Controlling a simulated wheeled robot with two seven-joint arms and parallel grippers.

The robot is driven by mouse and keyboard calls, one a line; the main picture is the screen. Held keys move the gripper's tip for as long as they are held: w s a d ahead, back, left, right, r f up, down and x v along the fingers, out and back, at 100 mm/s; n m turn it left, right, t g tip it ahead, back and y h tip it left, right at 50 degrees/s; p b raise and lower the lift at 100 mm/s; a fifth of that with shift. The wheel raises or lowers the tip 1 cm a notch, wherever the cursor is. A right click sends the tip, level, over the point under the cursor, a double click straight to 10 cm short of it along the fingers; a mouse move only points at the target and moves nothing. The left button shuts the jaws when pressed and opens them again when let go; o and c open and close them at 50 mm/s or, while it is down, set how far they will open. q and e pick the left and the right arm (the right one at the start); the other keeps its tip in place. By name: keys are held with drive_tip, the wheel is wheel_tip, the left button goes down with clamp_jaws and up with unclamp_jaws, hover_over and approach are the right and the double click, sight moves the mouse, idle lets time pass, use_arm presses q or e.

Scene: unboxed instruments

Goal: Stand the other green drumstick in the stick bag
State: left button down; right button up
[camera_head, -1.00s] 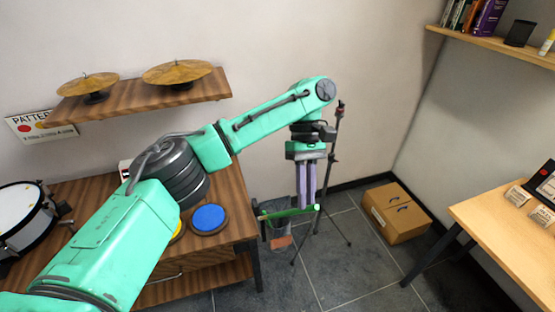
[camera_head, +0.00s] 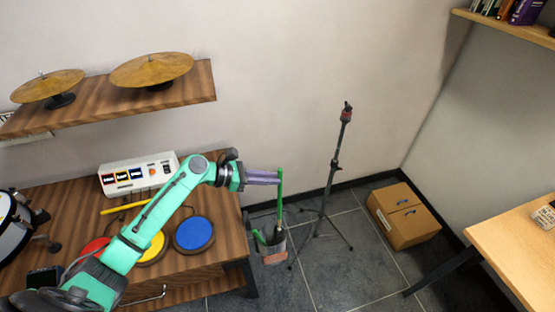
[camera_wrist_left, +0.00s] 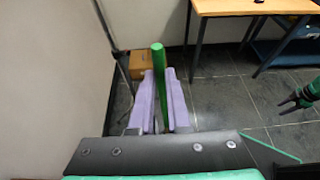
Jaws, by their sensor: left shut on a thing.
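My left gripper (camera_head: 279,178) is shut on a green drumstick (camera_head: 280,205) and holds it upright. The drumstick's lower end is at the mouth of the stick bag (camera_head: 274,256); I cannot tell how far inside it is. Another green stick (camera_head: 259,237) leans in the bag, with its top showing. In the left wrist view the held drumstick (camera_wrist_left: 159,75) stands between the purple fingers. A dark-fingered gripper with a green arm, seemingly my right gripper (camera_wrist_left: 286,104), shows at the right edge of that view.
A black stand (camera_head: 335,165) with spread legs is just right of the bag. The wooden drum table (camera_head: 225,215) with coloured pads is to its left. A cardboard box (camera_head: 403,215) sits on the floor, and a light table (camera_head: 510,245) is at the right.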

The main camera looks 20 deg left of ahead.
use_arm(q)
wheel_tip(320, 180, down, 11)
drive_tip(key=s+b, duration=0.1)
drive_tip(key=b, duration=0.6)
drive_tip(key=shift+s, duration=0.35)
use_arm(e)
wheel_tip(320, 180, down, 7)
drive_tip(key=shift+s, duration=0.45)
drive_tip(key=shift+f, duration=0.1)
